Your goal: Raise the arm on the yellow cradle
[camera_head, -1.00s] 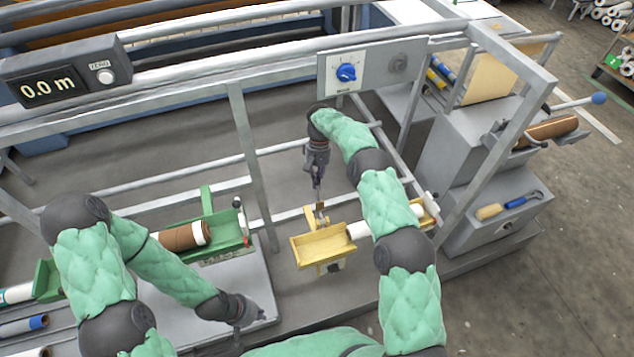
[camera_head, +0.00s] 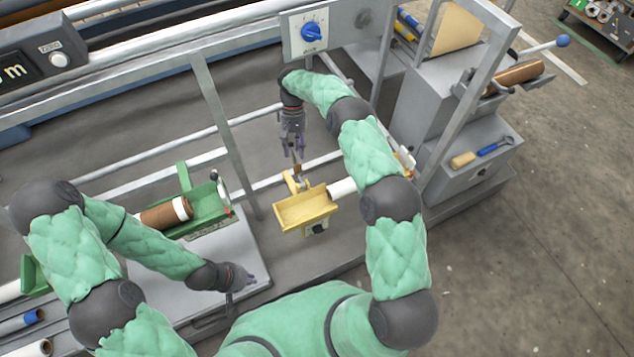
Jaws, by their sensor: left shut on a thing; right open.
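The yellow cradle (camera_head: 305,212) is a shallow open trough below the middle of the head view, with a white roll (camera_head: 342,189) running right from it. A short yellow arm (camera_head: 290,184) with a brown piece by its top stands at its back edge; its exact angle is hard to tell. My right gripper (camera_head: 293,158) points down just above this arm, fingers apart and apparently empty. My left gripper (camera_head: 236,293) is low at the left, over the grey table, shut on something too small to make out.
A green cradle (camera_head: 215,222) with a brown roll (camera_head: 165,213) lies to the left. A grey frame post (camera_head: 225,135) stands between the cradles. A panel with a blue dial (camera_head: 311,31) is behind my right arm. A brush (camera_head: 464,159) lies on the grey cabinet at right.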

